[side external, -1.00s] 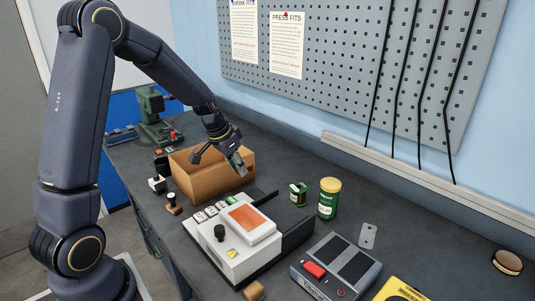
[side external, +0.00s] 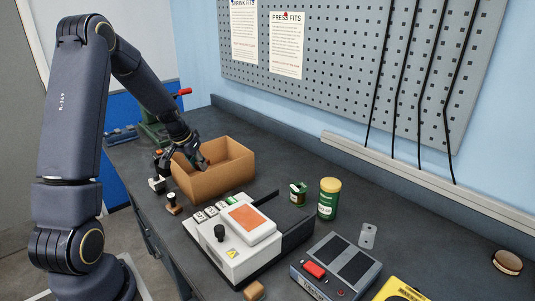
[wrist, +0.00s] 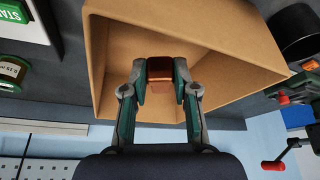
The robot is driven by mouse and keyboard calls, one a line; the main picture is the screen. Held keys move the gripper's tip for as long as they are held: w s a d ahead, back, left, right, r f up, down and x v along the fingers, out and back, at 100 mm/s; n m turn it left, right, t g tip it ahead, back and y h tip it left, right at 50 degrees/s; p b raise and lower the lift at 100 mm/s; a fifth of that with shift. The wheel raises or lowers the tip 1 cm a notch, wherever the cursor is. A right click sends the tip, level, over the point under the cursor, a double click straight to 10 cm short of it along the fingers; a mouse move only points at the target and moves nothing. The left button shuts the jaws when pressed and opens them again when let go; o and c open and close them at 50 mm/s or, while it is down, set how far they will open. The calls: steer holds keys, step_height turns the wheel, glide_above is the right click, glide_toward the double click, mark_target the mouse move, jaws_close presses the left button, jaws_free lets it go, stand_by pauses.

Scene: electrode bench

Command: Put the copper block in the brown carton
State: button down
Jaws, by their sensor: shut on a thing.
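The copper block (wrist: 161,72) shows in the wrist view as a small orange-brown block between my fingertips. My gripper (wrist: 161,84) is shut on it, with a finger on each side. The open brown carton (side external: 228,180) stands on the bench in the side view, and its inside fills much of the wrist view (wrist: 225,50). My gripper (side external: 200,164) is over the carton's left part in the side view. The block is not clearly visible there, and its height above the carton floor is hard to judge.
A white device with an orange screen (side external: 250,218) stands in front of the carton. Small stamps (side external: 173,203) are at its left, and a green vise with a red handle (side external: 184,92) is behind. A small tin (side external: 298,193) and a green jar (side external: 329,198) stand to the right.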

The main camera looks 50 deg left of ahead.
steer(key=w+f, duration=0.1)
steer(key=a+f, duration=0.1)
steer(key=w+f, duration=0.1)
steer(key=shift+w+a+f, duration=0.45)
steer(key=shift+w+f, duration=0.1)
steer(key=shift+f, duration=1.55)
steer(key=c, duration=0.9)
jaws_free()
steer(key=shift+f, duration=0.15)
